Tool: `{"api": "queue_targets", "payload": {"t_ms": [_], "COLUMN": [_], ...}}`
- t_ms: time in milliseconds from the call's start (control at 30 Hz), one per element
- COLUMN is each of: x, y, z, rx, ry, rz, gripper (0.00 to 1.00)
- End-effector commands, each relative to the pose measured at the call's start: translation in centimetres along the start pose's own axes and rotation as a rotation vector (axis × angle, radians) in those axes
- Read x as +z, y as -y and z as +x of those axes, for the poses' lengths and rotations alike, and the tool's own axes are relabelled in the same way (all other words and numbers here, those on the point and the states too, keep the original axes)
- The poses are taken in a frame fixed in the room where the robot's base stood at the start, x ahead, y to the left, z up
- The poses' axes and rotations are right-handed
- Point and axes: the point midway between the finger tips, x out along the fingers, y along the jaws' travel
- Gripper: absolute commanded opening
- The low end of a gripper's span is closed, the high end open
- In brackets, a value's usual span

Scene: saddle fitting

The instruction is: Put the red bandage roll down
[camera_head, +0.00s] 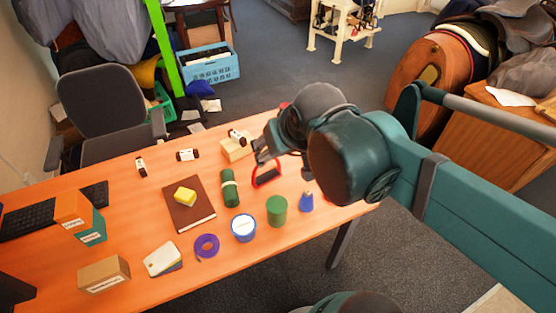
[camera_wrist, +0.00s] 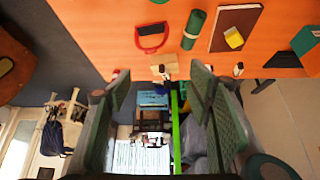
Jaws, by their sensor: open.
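My gripper (camera_head: 277,160) is above the far right part of the orange table. In the wrist view its two fingers (camera_wrist: 160,88) are spread apart with nothing between them. A small red thing (camera_head: 284,105) shows behind my gripper by the table's far right edge. It also shows in the wrist view (camera_wrist: 117,74), mostly hidden by the left finger. It may be the red bandage roll, but too little of it shows to be sure. A red-handled tool with a dark edge (camera_head: 267,176) lies on the table below my gripper, also seen in the wrist view (camera_wrist: 152,38).
On the orange table (camera_head: 120,220) are a green roll (camera_head: 230,190), a green cylinder (camera_head: 277,210), a blue-and-white tub (camera_head: 243,228), a small blue item (camera_head: 306,203), purple tape (camera_head: 206,246), a wooden block (camera_head: 236,150) and a brown book (camera_head: 195,213) under a yellow sponge (camera_head: 185,197).

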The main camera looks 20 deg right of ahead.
Motion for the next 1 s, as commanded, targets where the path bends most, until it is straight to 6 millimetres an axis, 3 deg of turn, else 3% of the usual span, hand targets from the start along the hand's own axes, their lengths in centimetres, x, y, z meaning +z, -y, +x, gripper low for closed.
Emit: {"api": "queue_targets", "payload": {"t_ms": [100, 300, 1000], "x": [1.6, 3.0, 3.1], "y": [0.4, 0.7, 0.8], "z": [-0.3, -0.5, -0.5], "rx": [-0.012, -0.021, -0.023], "ry": [-0.012, -0.022, -0.024], "rz": [-0.028, -0.055, -0.059], "gripper": [0.51, 0.51, 0.51]}}
